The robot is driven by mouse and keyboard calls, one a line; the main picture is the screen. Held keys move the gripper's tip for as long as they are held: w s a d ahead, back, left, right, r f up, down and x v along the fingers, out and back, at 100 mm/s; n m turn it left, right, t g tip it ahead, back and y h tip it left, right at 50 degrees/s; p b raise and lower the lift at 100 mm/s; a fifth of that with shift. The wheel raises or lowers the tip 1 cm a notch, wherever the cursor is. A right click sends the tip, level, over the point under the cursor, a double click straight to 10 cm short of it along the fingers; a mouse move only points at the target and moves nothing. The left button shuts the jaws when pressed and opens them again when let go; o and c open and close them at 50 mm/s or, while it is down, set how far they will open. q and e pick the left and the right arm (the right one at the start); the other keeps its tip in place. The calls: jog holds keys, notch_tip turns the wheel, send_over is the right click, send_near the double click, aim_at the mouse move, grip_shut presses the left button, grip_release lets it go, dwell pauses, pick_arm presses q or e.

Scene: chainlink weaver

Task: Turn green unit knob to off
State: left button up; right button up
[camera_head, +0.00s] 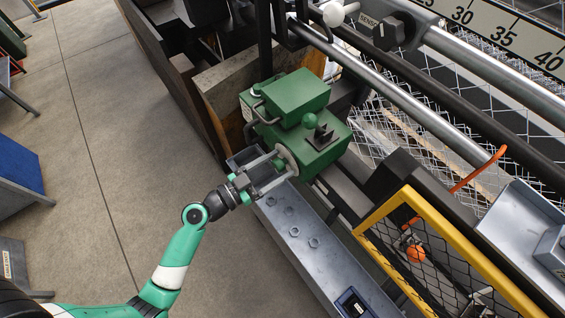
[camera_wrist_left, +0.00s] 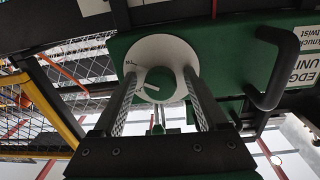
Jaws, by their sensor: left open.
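The green unit (camera_head: 303,92) is a boxy green machine housing in the head view. Its knob sits on a round white dial plate (camera_head: 287,157) on the side facing my left arm. My left gripper (camera_head: 286,166) is open in front of the dial. In the wrist view its fingers (camera_wrist_left: 160,76) reach up on either side of the knob. I cannot tell whether they touch it. My right gripper is out of view.
A black bar handle (camera_wrist_left: 272,68) sticks out beside the dial. A grey metal rail (camera_head: 305,245) with several nuts runs below the unit. A yellow-framed mesh guard (camera_head: 385,212) stands to the right. Open concrete floor (camera_head: 115,130) lies to the left.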

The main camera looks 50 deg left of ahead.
pick_arm(q)
grip_shut()
